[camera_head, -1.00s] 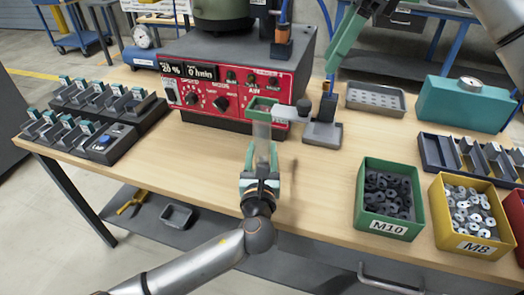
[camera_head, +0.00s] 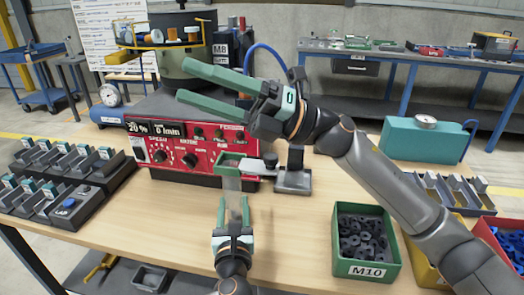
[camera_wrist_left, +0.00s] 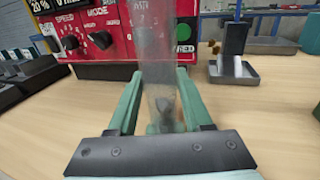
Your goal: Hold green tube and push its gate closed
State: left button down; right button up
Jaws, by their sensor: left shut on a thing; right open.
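The clear tube (camera_head: 233,190) stands upright in front of the red control panel, with a green collar (camera_head: 231,169) at its top. My left gripper (camera_head: 235,214) is shut on its lower part. The tube also shows in the left wrist view (camera_wrist_left: 172,70), between the fingers, with something grey inside low down. A grey arm with a dark knob (camera_head: 269,160) reaches from the collar toward a small stand. I cannot tell which part is the gate. My right gripper (camera_head: 182,80) is open and empty, above the panel, its green fingers pointing left, well above the tube.
The red control panel (camera_head: 172,155) and feeder bowl (camera_head: 170,60) stand behind. The small stand (camera_head: 292,180) is right of the tube. A green M10 bin (camera_head: 366,268) is front right; dark trays (camera_head: 75,212) are at left. Table is clear around the left gripper.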

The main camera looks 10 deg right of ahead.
jog(key=w+d+m+t, duration=0.2)
jog(key=d+m+t, duration=0.4)
jog(key=m+t, duration=0.75)
jog(key=m+t+h, duration=0.2)
jog(key=m+h, duration=1.2)
jog(key=m, duration=0.9)
send_near(267, 155)
jog(key=w, duration=0.1)
jog(key=x, duration=1.1)
jog(key=shift+w+a+f, duration=0.1)
jog(key=shift+w+f, duration=0.25)
grip_shut()
